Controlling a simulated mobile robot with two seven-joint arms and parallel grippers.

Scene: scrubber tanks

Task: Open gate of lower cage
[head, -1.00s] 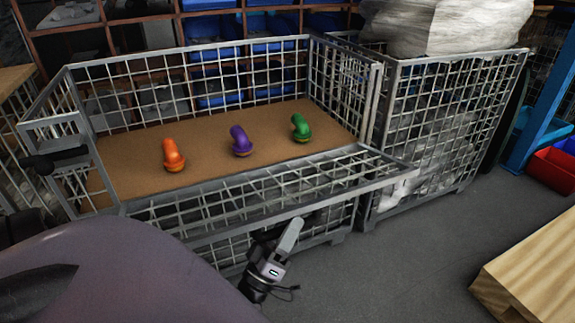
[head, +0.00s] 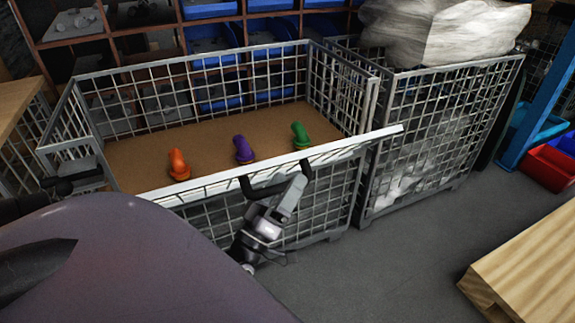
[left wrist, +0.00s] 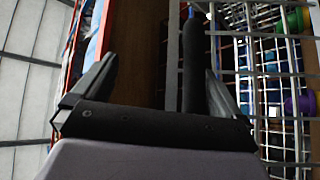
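The wire-mesh cage (head: 90,85) stands in front of me in the head view. Its gate has a pale top bar (head: 350,145) that slants outward to the right, and a black U-shaped handle (head: 262,190). My left gripper (head: 293,190) is at the handle, low in front of the gate. In the left wrist view its fingers (left wrist: 160,68) stand apart. A dark bar (left wrist: 190,65), apparently the handle, lies between them, nearer the right finger. I cannot tell whether they touch. My right gripper is not in view.
A second mesh cage (head: 440,130) with a wrapped load stands close on the right. A wooden piece (head: 530,265) is at lower right. Grey floor between is clear.

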